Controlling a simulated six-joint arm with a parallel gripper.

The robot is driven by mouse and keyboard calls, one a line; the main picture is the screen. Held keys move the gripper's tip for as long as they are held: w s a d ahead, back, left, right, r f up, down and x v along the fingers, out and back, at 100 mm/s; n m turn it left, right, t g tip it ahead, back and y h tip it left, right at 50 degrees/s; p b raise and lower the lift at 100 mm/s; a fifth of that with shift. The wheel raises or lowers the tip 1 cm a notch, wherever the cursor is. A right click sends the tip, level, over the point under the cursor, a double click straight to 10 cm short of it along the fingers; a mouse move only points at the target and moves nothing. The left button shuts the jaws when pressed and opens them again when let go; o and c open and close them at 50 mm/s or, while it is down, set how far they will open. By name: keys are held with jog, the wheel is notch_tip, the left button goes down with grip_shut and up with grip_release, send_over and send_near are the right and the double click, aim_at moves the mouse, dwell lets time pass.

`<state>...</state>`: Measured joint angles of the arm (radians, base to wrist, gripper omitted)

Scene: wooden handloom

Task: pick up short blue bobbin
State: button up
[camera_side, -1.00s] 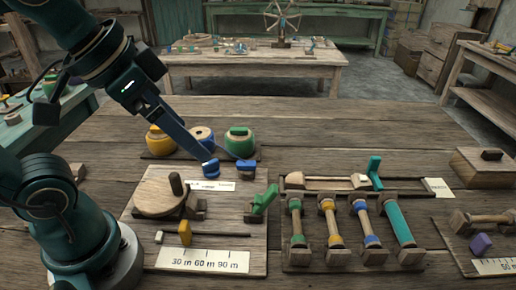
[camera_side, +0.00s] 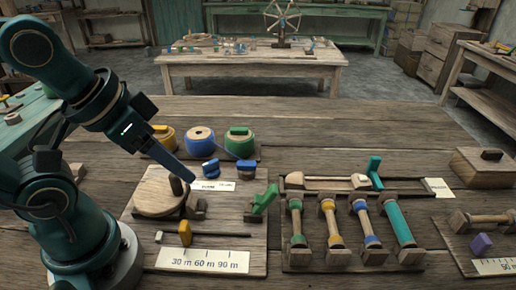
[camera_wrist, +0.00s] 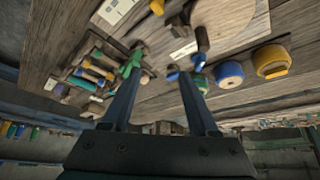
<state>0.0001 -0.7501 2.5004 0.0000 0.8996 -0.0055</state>
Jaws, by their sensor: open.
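A bobbin with blue bands (camera_side: 366,222) lies in the wooden rack in the side view, between a yellow-banded bobbin (camera_side: 331,222) and a fuller teal one (camera_side: 398,222). It looks apart from my gripper, which is well to its left. My gripper (camera_side: 190,180) hangs over the left board, near the round wooden disc. In the wrist view my gripper (camera_wrist: 160,76) is open, with two long dark blue fingers and nothing held between them.
A blue block (camera_side: 210,169) stands near the fingers. Behind it are yellow (camera_side: 162,142), blue (camera_side: 200,140) and green (camera_side: 239,146) spools. The round wooden disc (camera_side: 155,198) has an upright peg. A green lever (camera_side: 264,199) stands between disc and rack. Bare table lies behind the rack.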

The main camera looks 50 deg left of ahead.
jog(key=w+d+r+n+t, duration=0.1)
jog(key=w+r+n+t, duration=0.1)
jog(key=w+r+n, duration=0.45)
jog(key=n+g+h, duration=0.2)
jog(key=n+g, duration=0.1)
send_over(365, 222)
jog(key=s+a, duration=0.1)
jog(key=s, duration=0.1)
notch_tip(365, 222, down, 16)
jog(key=shift+s+a+r, duration=0.1)
jog(key=shift+r, duration=0.15)
jog(key=shift+f, duration=0.25)
jog(key=shift+x, duration=2.35)
jog(key=shift+r, duration=0.1)
